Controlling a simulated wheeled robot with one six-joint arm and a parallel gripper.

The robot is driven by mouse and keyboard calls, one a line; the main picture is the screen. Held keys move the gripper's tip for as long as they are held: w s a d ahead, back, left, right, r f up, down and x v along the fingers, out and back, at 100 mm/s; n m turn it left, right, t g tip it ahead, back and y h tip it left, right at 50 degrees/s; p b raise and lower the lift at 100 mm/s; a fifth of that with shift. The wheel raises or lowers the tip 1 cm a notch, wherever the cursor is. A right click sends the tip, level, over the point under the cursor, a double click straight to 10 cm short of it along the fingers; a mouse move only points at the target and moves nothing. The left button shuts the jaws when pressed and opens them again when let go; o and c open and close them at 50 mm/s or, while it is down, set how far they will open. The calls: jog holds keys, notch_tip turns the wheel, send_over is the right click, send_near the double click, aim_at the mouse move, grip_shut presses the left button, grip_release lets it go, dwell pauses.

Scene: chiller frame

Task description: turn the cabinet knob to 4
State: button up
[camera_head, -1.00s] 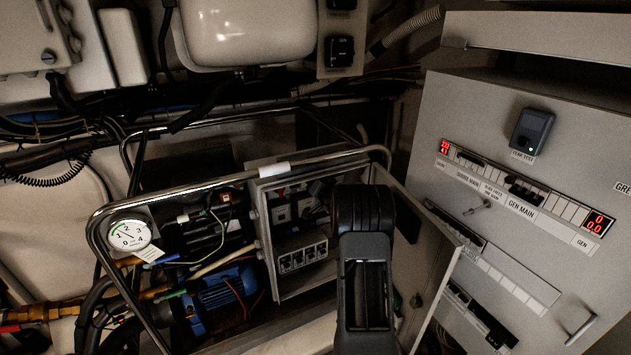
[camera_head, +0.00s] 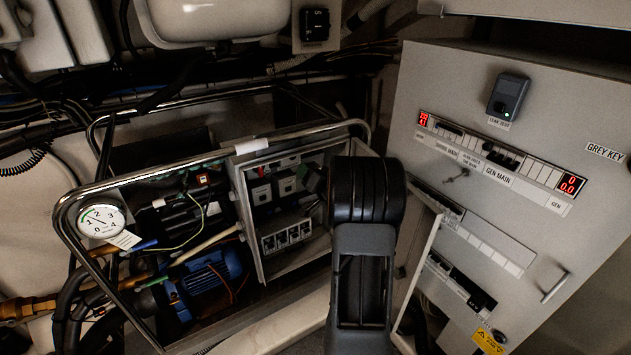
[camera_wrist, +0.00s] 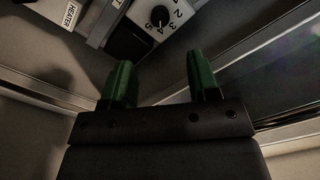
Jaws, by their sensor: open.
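The cabinet knob (camera_wrist: 160,17) shows at the top of the wrist view as a small black knob on a pale dial plate (camera_wrist: 183,36) with numbers around it, 2 to 5 readable. Its pointer is too small to read surely. My gripper (camera_wrist: 160,70) has two green fingers, spread apart with nothing between them. The knob lies beyond the fingertips, untouched, roughly in line with the gap. In the head view the open cabinet (camera_head: 247,213) stands in the middle, and my dark arm covers its right part.
A metal tube frame (camera_head: 62,225) with a gauge (camera_head: 102,221) and blue motor (camera_head: 207,282) surrounds the cabinet's left. The open door (camera_head: 425,265) stands right of my arm, before a grey switch panel (camera_head: 560,110). A HEATER label (camera_wrist: 69,14) is left of the dial.

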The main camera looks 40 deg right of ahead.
jog(key=shift+s+a, duration=0.2)
jog(key=shift+s, duration=1.4)
jog(key=s+d+f+g+h, duration=0.3)
jog(key=s+f+g, duration=0.2)
jog(key=f+g, duration=0.25)
jog(key=s+a+f+n+g, duration=0.1)
jog(key=s+a+f+g, duration=0.1)
jog(key=s+a+g, duration=0.25)
jog(key=s+a+r+n+y, duration=0.2)
jog(key=s+a+r, duration=0.1)
jog(key=a, duration=0.6)
jog(key=s+a+r+n+g+y, duration=0.1)
jog(key=s+a+r+n, duration=0.1)
jog(key=a, duration=0.7)
jog(key=s+a+r+n+g+y, duration=0.1)
jog(key=s+a+r+n+y, duration=0.1)
jog(key=s+a, duration=0.4)
jog(key=a+r+n, duration=0.1)
jog(key=a+n, duration=0.1)
jog(key=a, duration=0.2)
jog(key=shift+r+y, duration=0.3)
jog(key=shift+r, duration=0.05)
jog(key=shift+d, duration=0.1)
jog(key=shift+c, duration=0.4)
